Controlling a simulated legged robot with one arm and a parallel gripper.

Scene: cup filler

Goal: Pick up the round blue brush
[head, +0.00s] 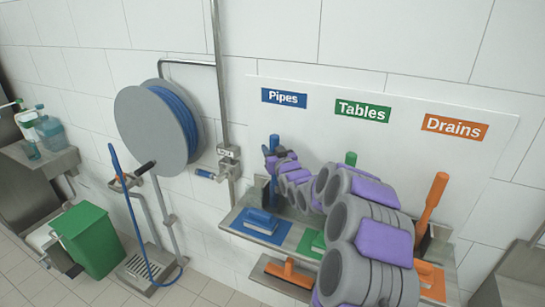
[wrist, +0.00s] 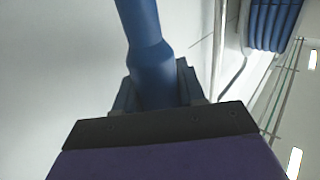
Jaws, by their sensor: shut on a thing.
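The round blue brush (head: 274,142) stands upright above the left end of the shelf, under the "Pipes" sign. My gripper (head: 271,158) is shut on its blue handle, with part of the handle showing above the jaws and some blue below. In the wrist view, the thick blue handle (wrist: 143,45) rises from between the jaws of my gripper (wrist: 155,90). The brush's round head is not clearly seen, and I cannot tell whether it touches the shelf.
A flat blue brush (head: 262,220) lies on the shelf's blue patch. An orange-handled tool (head: 431,205) stands at the right, and an orange squeegee (head: 289,273) is below. A blue hose reel (head: 160,122), vertical pipe (head: 222,90) and green bin (head: 90,240) are left.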

